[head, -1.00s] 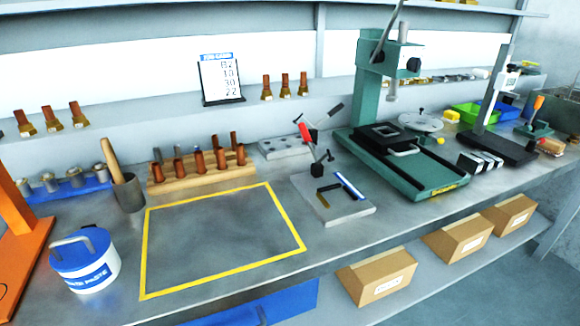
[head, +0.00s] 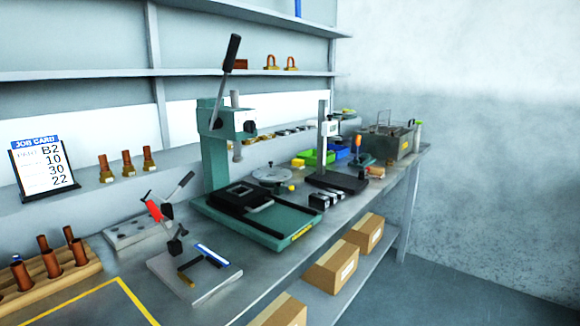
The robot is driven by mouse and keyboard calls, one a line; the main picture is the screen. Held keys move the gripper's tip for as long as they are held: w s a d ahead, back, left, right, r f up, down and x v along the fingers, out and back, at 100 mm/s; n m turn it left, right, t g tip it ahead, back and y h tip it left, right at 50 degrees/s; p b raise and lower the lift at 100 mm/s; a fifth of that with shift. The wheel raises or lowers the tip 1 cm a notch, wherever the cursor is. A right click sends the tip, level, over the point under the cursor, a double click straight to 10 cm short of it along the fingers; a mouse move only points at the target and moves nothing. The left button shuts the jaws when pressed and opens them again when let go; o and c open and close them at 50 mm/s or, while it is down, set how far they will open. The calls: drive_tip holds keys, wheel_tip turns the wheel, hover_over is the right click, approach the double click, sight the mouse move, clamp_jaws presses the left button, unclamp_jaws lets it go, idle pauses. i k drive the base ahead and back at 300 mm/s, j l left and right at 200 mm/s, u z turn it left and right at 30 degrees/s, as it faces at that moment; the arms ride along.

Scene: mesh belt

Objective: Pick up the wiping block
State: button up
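I cannot tell for certain which thing is the wiping block. A small orange-brown block (head: 376,172) lies on the bench toward its far right end, just right of the stand with the tall grey column (head: 324,150). It is too small in view to make out its details. A small yellow block (head: 298,163) sits farther left, beside the green bin (head: 318,157). My gripper is not in view.
A green press (head: 213,165) with a raised lever stands mid-bench. In front of its left side is a grey clamp plate (head: 196,284). Black-and-white blocks (head: 326,199) and a grey tank (head: 388,143) stand farther right. Cardboard boxes (head: 332,272) sit on the lower shelf.

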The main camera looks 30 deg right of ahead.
sight(298, 164)
drive_tip(key=i+l, duration=0.15)
drive_tip(key=l, duration=0.2)
drive_tip(key=i+l+u, duration=0.15)
drive_tip(key=l, duration=0.2)
drive_tip(key=i+l, duration=0.2)
drive_tip(key=l, duration=0.15)
drive_tip(key=i+l+u, duration=0.1)
drive_tip(key=l, duration=0.25)
drive_tip(key=i+l+u, duration=0.1)
drive_tip(key=l, duration=0.3)
drive_tip(key=i+l, duration=0.15)
drive_tip(key=l, duration=0.25)
drive_tip(key=i+u, duration=0.05)
